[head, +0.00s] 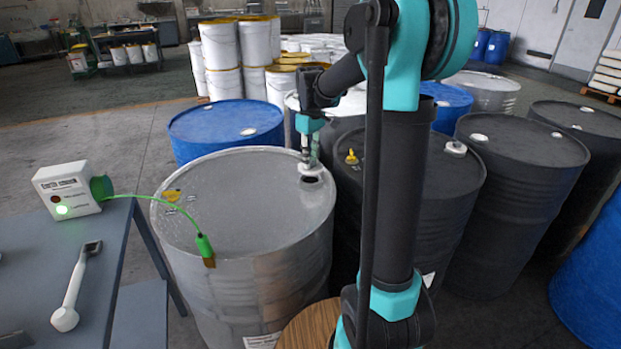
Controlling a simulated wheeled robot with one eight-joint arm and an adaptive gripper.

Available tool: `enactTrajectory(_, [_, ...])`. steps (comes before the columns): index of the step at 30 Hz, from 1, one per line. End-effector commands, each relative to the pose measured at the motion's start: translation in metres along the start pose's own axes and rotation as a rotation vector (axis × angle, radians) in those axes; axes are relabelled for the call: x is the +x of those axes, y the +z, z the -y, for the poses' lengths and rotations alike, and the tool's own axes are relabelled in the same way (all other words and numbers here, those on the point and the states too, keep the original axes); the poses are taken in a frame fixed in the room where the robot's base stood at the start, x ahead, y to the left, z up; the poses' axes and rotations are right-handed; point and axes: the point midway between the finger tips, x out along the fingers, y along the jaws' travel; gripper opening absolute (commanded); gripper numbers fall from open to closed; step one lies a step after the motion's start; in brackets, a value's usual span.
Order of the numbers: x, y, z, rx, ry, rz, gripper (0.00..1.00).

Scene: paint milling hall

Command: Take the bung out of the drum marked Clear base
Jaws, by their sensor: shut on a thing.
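A silver steel drum (240,215) stands in front of me, left of my arm. It has a white label (262,342) low on its side, too small to read. My gripper (310,162) points down over the right side of the drum's lid. It is shut on a pale bung (312,170). A dark bung hole (310,180) shows in the lid just below the bung. A yellow-capped fitting (172,195) is on the lid's left side. A green clamp (205,247) grips the front rim, with a green cable running to a white box (72,190) with a lit green lamp.
The box and a grey-white tool (72,298) are on a bench (100,270) at left. Black drums (525,150) stand close on the right, a blue drum (227,125) behind. A round wooden top (308,330) is near the front.

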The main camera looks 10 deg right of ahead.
Motion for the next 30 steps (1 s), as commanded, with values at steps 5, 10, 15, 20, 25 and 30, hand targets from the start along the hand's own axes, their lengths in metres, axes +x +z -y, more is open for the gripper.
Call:
enactTrajectory(5, [-0.017, 0.0, 0.0, 0.0, 0.0, 0.0, 0.0])
enactTrajectory(10, [-0.032, 0.0, 0.0, 0.0, 0.0, 0.0, 0.0])
enactTrajectory(15, [-0.043, 0.0, 0.0, 0.0, 0.0, 0.0, 0.0])
enactTrajectory(20, [-0.046, 0.0, 0.0, 0.0, 0.0, 0.0, 0.0])
enactTrajectory(25, [-0.046, 0.0, 0.0, 0.0, 0.0, 0.0, 0.0])
enactTrajectory(30, [-0.049, 0.0, 0.0, 0.009, 0.0, 0.0, 0.0])
